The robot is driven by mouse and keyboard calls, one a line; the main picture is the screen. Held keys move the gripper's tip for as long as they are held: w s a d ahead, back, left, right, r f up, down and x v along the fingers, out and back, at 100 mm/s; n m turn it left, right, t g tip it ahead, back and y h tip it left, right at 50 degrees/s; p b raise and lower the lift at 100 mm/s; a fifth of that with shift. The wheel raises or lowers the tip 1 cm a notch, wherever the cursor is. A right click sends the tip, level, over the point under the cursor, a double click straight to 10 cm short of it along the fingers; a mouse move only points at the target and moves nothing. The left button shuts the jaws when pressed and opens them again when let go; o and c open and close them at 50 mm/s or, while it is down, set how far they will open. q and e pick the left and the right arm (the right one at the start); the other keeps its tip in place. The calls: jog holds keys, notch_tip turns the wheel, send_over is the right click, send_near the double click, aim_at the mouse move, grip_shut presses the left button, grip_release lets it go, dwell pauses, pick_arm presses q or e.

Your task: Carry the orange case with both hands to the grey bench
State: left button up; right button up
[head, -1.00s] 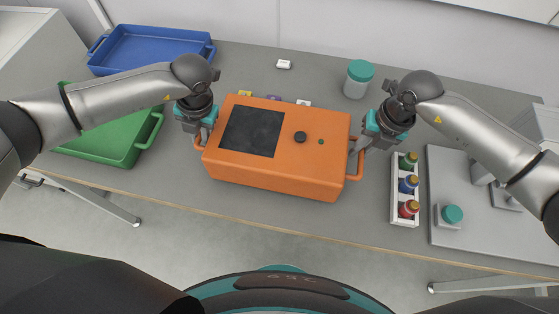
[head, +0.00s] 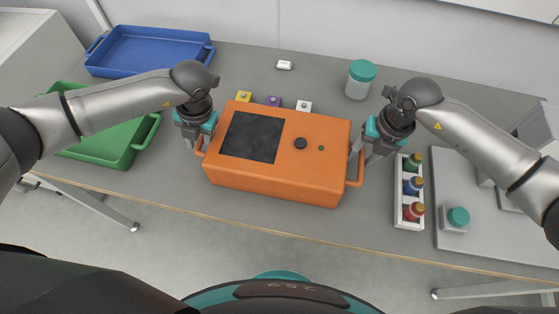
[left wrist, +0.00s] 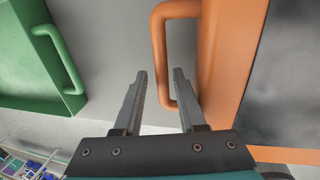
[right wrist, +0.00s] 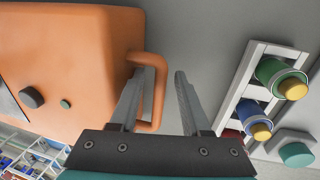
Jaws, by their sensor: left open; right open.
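The orange case (head: 270,180), with a dark square panel and a black knob on top, is over the grey bench (head: 160,185), apparently resting near its front edge. My left gripper (head: 194,143) is open at the left handle (head: 200,147); in the left wrist view the handle bar (left wrist: 160,45) shows between the spread fingers (left wrist: 160,72). My right gripper (head: 362,155) is open at the right handle (head: 356,183); in the right wrist view that bar (right wrist: 159,95) shows between the fingers (right wrist: 165,73). How deep the bars sit between the fingers is unclear.
Green (head: 100,150) and blue (head: 150,70) trays are at left. A teal-lidded jar (head: 360,82) stands behind. A bottle rack (head: 405,222) and grey plate (head: 480,235) are at right.

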pick_arm(q)
jog(key=shift+d, duration=0.2)
jog(key=shift+d+r, duration=0.1)
jog(key=shift+r, duration=0.2)
pick_arm(e)
jog(key=shift+r, duration=0.15)
pick_arm(q)
jog(key=v, duration=1.1)
jog(key=shift+a+r, duration=0.15)
jog(key=shift+a, duration=0.1)
pick_arm(e)
notch_tip(320, 180, up, 11)
jog(key=d, duration=0.2)
jog(key=shift+d+r, duration=0.2)
pick_arm(q)
jog(key=shift+s, duration=0.1)
pick_arm(e)
jog(key=shift+s, duration=0.2)
